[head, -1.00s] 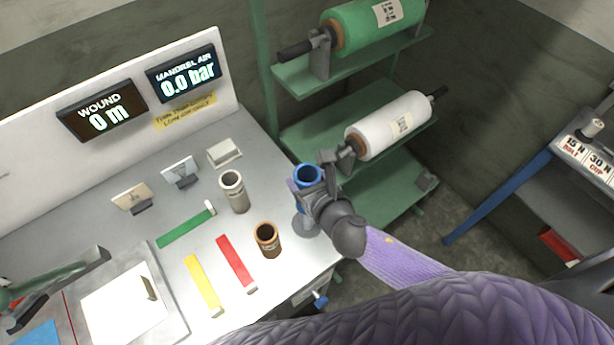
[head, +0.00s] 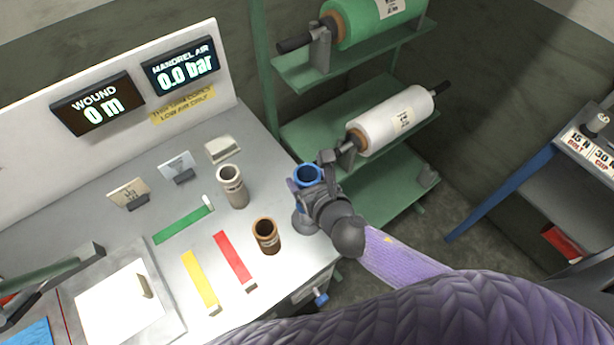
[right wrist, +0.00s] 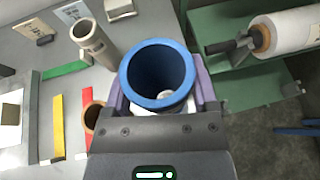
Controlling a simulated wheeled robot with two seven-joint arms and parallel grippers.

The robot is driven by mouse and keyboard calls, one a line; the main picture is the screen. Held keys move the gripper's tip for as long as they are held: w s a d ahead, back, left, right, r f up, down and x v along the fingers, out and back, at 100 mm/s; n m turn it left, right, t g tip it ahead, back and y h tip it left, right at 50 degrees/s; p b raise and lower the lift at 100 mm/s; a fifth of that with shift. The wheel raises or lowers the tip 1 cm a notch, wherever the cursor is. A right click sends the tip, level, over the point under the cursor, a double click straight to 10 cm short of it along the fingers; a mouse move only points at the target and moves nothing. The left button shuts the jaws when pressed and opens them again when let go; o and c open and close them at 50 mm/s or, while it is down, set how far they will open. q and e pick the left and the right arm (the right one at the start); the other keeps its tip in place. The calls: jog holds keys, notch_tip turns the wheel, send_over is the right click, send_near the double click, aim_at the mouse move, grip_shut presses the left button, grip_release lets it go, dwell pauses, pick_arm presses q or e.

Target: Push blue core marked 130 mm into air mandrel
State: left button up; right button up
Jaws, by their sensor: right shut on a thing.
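The blue core (head: 307,176) is an upright open tube at the right end of the bench. My right gripper (head: 318,196) is shut on it, and its fingers hide much of the tube's side. In the right wrist view the blue core (right wrist: 157,75) stands between the two fingers (right wrist: 158,98), and a pale round end shows down inside its bore. A grey round base (head: 304,222) shows just below the core; I take it for the air mandrel's foot. Whether the core touches that base is hidden. The 130 mm mark cannot be read. My left gripper is not in view.
A grey-white core (head: 232,188) and a brown core (head: 267,236) stand left of the blue one. Green (head: 183,225), red (head: 234,259) and yellow (head: 200,282) strips lie on the bench. A green rack (head: 345,118) with film rolls stands behind. The display reads 0.0 bar (head: 181,68).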

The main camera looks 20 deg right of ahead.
jog(key=shift+f+b, duration=1.8)
jog(key=shift+f, duration=0.3)
jog(key=shift+f+b, duration=1.8)
jog(key=shift+f, duration=0.25)
jog(key=o, duration=1.1)
jog(key=p+v, duration=0.1)
jog(key=v, duration=0.9)
jog(key=shift+p, duration=0.3)
